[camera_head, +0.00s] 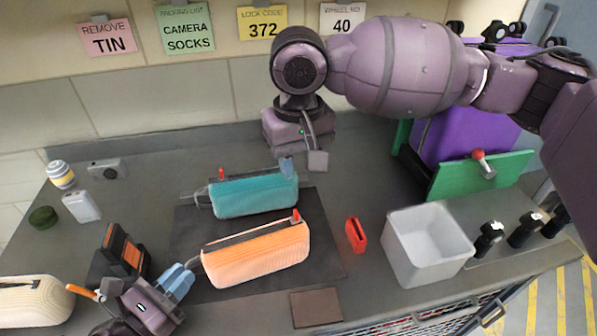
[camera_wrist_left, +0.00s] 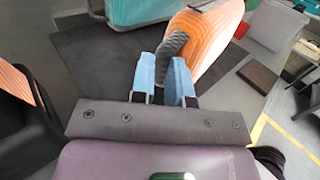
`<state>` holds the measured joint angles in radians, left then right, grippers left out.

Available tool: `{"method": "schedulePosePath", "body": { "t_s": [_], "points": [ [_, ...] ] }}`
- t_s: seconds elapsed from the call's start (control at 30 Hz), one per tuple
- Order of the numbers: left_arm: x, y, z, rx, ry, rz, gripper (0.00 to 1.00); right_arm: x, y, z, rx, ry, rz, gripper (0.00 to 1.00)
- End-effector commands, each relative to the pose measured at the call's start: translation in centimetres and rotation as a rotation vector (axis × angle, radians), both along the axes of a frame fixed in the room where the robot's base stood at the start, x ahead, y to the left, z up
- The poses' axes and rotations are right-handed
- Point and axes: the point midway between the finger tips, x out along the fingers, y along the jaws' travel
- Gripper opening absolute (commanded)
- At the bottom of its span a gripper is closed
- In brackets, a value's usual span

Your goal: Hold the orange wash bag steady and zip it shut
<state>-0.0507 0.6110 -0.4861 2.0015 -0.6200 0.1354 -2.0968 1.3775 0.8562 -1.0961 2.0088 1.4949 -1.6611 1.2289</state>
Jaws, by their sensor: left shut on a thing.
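The orange wash bag (camera_head: 256,257) lies on the dark mat, with a dark zip strip along its top and a red zip pull (camera_head: 296,215) at its right end. My left gripper (camera_head: 178,279) is at the bag's left end, its blue fingers closed on the bag's grey end loop (camera_wrist_left: 172,45). The orange bag also shows in the left wrist view (camera_wrist_left: 208,40), just beyond the fingers. My right gripper (camera_head: 287,166) hangs behind the orange bag, over the right end of the teal bag (camera_head: 250,196); its fingers are mostly hidden, so their opening is unclear.
The dark mat (camera_head: 325,250) lies under both bags. A red case (camera_head: 355,235), a brown square (camera_head: 316,307) and a white bin (camera_head: 390,245) stand to the right. A black-and-orange object (camera_head: 122,250) and a cream bag (camera_head: 30,303) are at the left.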

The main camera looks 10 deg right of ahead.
Motion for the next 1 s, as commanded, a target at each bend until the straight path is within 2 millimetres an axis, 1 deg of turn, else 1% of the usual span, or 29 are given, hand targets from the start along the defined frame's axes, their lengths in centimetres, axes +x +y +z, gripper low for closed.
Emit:
{"method": "schedulePosePath", "body": {
  "t_s": [0.37,0.4,0.57,0.6,0.87,1.0],
  "points": [
    [-0.02,-0.01,-0.07,0.0,0.001,0.0,0.0,0.0,-0.01,0.14,0.0,0.0,0.0,0.34],
    [-0.02,-0.01,-0.07,0.0,0.001,0.0,0.18,0.0,-0.01,0.13,0.0,0.0,0.0,0.34],
    [-0.03,-0.02,-0.05,0.0,0.001,0.0,0.43,0.01,-0.01,0.13,0.0,0.0,0.0,0.34],
    [-0.02,-0.02,-0.04,-0.001,0.001,0.0,0.45,0.0,-0.01,0.13,0.0,0.0,0.0,0.34],
    [-0.06,0.02,-0.02,-0.001,0.001,0.0,0.45,0.0,-0.01,0.13,0.0,0.0,0.0,0.34],
    [-0.62,0.56,-0.1,0.0,0.001,0.002,0.45,0.0,-0.01,0.13,0.0,0.0,0.0,0.34]
  ]
}}
